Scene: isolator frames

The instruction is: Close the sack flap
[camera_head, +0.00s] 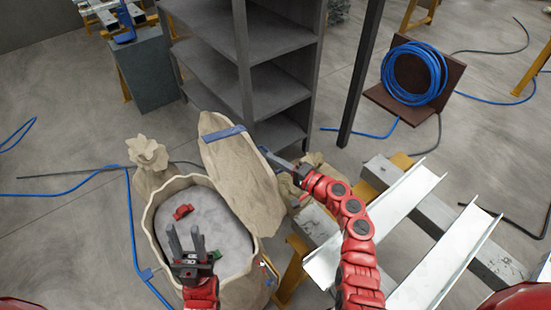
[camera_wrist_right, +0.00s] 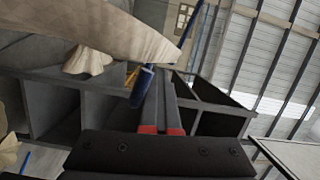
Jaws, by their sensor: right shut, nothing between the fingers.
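The beige sack (camera_head: 147,222) stands open at the lower left, with grey material (camera_head: 222,215) inside. Its flap (camera_head: 248,185) stands raised on the sack's right rear side, with a blue strip (camera_head: 223,133) across its top. The flap also shows at the upper left of the right wrist view (camera_wrist_right: 95,28). My right gripper (camera_head: 268,155) is shut and empty, at the flap's right edge; whether it touches is unclear. In the wrist view a blue piece (camera_wrist_right: 142,88) is beside its fingers (camera_wrist_right: 165,85). My left gripper (camera_head: 183,229) is open and empty over the sack's mouth.
A red object (camera_head: 182,212) and a green one (camera_head: 215,254) lie on the grey material. A grey shelf unit (camera_head: 265,85) stands behind the flap. Metal channels (camera_head: 375,225) on a yellow-legged support lie to the right. A tied sack top (camera_head: 147,153) is at the left.

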